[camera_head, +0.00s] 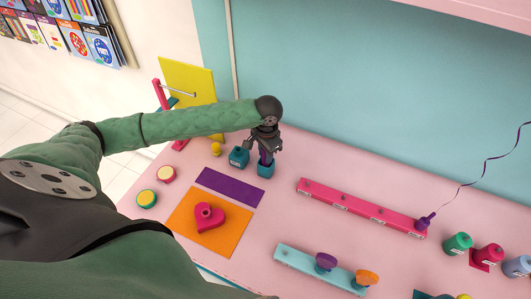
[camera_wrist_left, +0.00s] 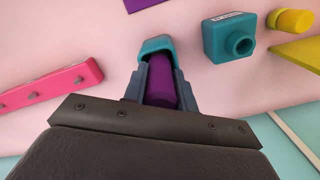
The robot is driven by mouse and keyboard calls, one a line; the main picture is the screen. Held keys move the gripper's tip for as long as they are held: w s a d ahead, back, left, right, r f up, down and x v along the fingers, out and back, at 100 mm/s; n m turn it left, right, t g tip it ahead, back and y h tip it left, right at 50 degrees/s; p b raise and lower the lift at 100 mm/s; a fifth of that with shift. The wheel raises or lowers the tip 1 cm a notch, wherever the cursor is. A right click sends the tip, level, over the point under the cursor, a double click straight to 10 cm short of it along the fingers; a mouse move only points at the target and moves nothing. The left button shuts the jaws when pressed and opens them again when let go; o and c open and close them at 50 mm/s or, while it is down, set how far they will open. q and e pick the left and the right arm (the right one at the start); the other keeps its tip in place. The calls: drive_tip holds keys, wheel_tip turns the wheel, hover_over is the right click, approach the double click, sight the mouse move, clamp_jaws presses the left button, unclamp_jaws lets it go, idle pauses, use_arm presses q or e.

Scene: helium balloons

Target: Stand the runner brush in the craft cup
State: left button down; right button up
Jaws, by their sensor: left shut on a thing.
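My left gripper (camera_head: 265,146) points down over the table and is shut on a purple rod-shaped thing, which I take as the runner brush (camera_head: 266,158). The brush also shows between the fingers in the left wrist view (camera_wrist_left: 161,84). A teal cup (camera_head: 265,171), which I take as the craft cup, stands right below the fingers. In the left wrist view the cup's rim (camera_wrist_left: 155,45) shows just past the brush's end. The brush's lower end is at or inside the cup mouth; how deep is hidden. My right gripper is not in view.
A teal block with a round mouth (camera_head: 239,157) stands close left of the cup, with a yellow piece (camera_head: 216,149) beyond. A purple strip (camera_head: 230,187) and an orange mat (camera_head: 190,226) with a pink heart (camera_head: 208,217) lie nearer. A pink peg rail (camera_head: 350,204) lies right.

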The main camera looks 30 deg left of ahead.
use_arm(q)
drive_tip(key=shift+f, duration=0.75)
unclamp_jaws()
idle(0.4)
drive_tip(key=shift+r, duration=0.1)
drive_tip(key=shift+w+r, duration=0.15)
drive_tip(key=shift+r, duration=4.25)
